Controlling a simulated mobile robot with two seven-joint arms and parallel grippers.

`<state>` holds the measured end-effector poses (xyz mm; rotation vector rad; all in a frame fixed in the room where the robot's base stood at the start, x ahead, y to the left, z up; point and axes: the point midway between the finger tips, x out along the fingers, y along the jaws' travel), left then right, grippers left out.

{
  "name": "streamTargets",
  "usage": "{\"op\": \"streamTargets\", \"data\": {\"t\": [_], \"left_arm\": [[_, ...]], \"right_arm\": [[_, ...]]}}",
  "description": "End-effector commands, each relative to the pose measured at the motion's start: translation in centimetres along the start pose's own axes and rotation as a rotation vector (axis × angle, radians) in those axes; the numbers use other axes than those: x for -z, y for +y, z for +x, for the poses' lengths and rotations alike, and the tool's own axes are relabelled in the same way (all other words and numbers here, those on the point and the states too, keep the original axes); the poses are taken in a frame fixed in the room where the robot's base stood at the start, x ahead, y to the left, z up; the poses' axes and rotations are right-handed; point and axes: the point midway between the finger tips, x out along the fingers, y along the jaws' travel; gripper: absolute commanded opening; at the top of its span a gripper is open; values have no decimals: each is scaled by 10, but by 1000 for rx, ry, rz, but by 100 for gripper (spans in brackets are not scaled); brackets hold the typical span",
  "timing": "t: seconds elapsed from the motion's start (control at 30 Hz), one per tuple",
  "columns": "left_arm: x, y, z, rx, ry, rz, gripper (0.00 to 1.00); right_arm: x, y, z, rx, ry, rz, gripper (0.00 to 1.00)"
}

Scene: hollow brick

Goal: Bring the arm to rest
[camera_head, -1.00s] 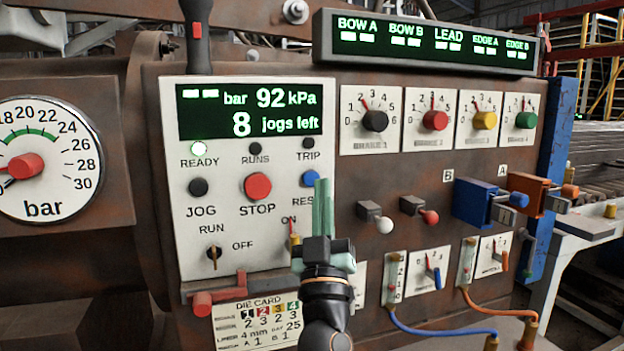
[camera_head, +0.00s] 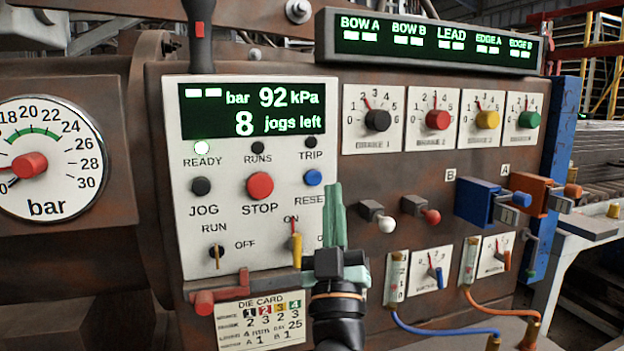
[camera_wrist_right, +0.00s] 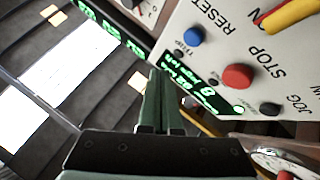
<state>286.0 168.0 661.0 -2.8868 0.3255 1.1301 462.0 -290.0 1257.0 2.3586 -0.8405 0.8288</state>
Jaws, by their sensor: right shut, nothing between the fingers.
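My right gripper (camera_head: 335,215) stands upright in front of the control panel (camera_head: 180,240) in the head view. Its green fingers are together with nothing between them, and they hide part of the panel's right edge near the RESET label. In the right wrist view the shut fingers (camera_wrist_right: 158,100) point up the picture, beside the panel with its red STOP button (camera_wrist_right: 237,77). The fingers appear clear of the buttons; the exact gap to the panel cannot be told. My left gripper is not in view.
A yellow-handled switch (camera_head: 296,248) sits just left of my right gripper. A red lever (camera_head: 222,293) juts out below the panel. Knobs (camera_head: 437,119), white and red levers (camera_head: 386,223), and blue and orange hoses (camera_head: 435,331) lie to the right. A pressure gauge (camera_head: 45,160) is at far left.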

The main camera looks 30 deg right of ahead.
Motion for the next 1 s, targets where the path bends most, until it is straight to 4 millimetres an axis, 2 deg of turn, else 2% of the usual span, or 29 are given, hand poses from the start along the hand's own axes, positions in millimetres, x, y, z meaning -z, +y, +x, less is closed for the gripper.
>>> {"op": "streamTargets", "data": {"t": [0.27, 0.37, 0.47, 0.57, 0.6, 0.67, 0.7, 0.77, 0.83, 0.9, 1.0], "left_arm": [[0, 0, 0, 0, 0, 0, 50], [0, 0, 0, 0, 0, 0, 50], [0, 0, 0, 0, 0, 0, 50], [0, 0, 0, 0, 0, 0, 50], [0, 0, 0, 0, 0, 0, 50], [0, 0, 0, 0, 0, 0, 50], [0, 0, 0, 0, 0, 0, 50], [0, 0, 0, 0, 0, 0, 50], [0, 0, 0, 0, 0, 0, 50], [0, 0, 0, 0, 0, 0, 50], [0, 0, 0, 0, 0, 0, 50]], "right_arm": [[-3, -1, -1, 4, -12, 2, 0], [-25, -6, -12, 32, -88, 10, 0], [-70, -17, -39, 96, -256, 23, 0], [-125, -31, -86, 196, -488, 28, 0], [-146, -36, -109, 241, -583, 27, 0], [-173, -43, -146, 314, -725, 22, 0], [-188, -47, -173, 365, -817, 17, 0], [-207, -51, -214, 447, -952, 6, 0], [-223, -52, -265, 545, -1103, -7, 0], [-231, -52, -311, 642, -1234, -18, 0], [-234, -47, -366, 764, -1386, -30, 0]]}}
